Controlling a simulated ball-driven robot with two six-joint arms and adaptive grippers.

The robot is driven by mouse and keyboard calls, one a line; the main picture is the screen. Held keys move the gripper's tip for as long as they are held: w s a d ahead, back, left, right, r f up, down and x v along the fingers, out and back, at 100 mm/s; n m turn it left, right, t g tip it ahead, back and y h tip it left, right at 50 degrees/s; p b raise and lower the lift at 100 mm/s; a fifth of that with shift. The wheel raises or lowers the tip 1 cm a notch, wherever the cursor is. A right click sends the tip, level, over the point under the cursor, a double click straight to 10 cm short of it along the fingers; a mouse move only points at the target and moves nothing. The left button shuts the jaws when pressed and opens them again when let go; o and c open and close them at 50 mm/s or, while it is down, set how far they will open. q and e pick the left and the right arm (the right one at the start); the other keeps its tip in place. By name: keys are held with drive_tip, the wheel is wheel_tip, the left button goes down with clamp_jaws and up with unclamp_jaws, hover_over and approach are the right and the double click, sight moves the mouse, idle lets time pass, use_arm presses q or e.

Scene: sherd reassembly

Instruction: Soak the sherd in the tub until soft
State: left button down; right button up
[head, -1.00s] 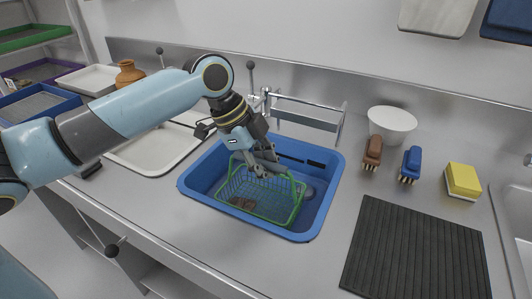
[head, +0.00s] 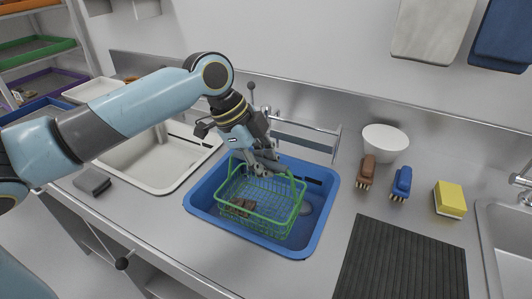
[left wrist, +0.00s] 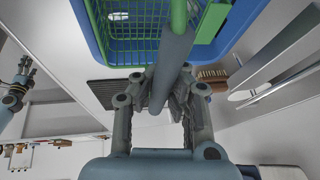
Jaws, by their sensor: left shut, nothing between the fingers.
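A brown sherd (head: 240,207) lies low in the green wire basket (head: 290,208), partly hidden by the mesh; whether it is one piece or more is hard to tell. The basket is within the blue tub (head: 327,208), its lower wires clearly visible. My left gripper (head: 264,168) is shut at the top of the basket's handle. In the left wrist view the handle's grey grip (left wrist: 170,65) runs at the closed fingers, but nothing shows firmly clamped. A bluish-grey arm end, seemingly my right gripper (left wrist: 18,88), shows at that view's left edge; its jaws are unclear.
A white tray (head: 135,180) stands left of the tub, with a grey block (head: 93,181) beside it. A brown brush (head: 366,172), blue brush (head: 401,183), yellow sponge (head: 450,198) and white bowl (head: 386,140) stand right. A dark ribbed mat (head: 400,265) lies front right.

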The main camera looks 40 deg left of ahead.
use_arm(q)
drive_tip(key=shift+r+p, duration=2.1)
drive_tip(key=shift+r, duration=0.35)
wheel_tip(320, 180, up, 5)
drive_tip(key=p, duration=0.5)
drive_tip(key=shift+f, duration=0.1)
